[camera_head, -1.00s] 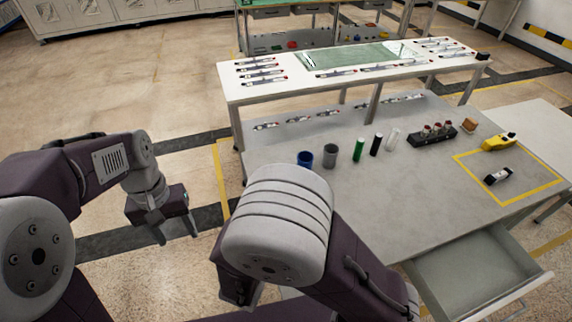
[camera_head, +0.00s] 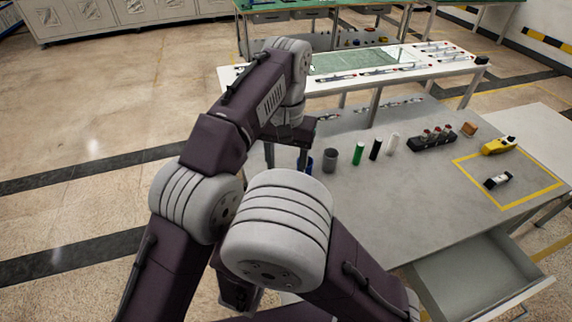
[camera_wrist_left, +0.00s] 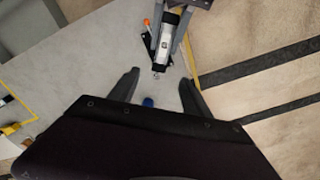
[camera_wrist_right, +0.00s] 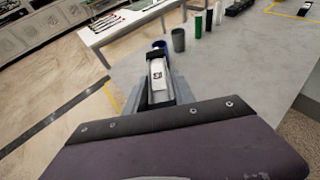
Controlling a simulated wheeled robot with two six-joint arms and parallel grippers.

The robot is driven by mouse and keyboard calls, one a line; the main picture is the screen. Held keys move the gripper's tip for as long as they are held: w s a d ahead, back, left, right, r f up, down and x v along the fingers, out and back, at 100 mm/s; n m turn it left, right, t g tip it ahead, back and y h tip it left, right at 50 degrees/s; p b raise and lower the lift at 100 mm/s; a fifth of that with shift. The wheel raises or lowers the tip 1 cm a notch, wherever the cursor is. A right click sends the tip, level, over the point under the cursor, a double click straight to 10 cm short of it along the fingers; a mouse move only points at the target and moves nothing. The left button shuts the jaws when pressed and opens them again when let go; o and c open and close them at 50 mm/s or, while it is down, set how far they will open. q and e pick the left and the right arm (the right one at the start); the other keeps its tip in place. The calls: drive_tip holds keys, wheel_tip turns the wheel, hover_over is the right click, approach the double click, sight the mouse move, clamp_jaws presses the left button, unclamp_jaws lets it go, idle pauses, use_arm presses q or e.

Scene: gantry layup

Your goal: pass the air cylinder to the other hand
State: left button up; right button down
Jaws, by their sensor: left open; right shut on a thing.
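The air cylinder (camera_wrist_right: 157,72), a silver body with a small dark mark and black ends, is shut in my right gripper (camera_wrist_right: 160,88) and stands out from between its fingers. In the left wrist view the air cylinder (camera_wrist_left: 163,45) lies just beyond my open left gripper (camera_wrist_left: 158,83), its rod end pointing toward the gap between the fingers; they look apart. In the head view my left gripper (camera_head: 287,158) hangs over the left edge of the grey table, fingers down. My right gripper and the cylinder are hidden behind my arms there.
On the grey table (camera_head: 400,210) stand a grey cup (camera_head: 330,160), a blue cup partly hidden by my left gripper, a green cylinder (camera_head: 358,153) and a black rack (camera_head: 432,139). A yellow-framed area (camera_head: 520,197) holds a yellow item and a small black-and-white item. A drawer (camera_head: 480,275) is open in front.

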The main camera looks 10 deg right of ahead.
use_arm(q)
wheel_tip(320, 180, down, 12)
clamp_jaws()
use_arm(e)
drive_tip(key=c, duration=1)
unclamp_jaws()
drive_tip(key=shift+o, duration=0.2)
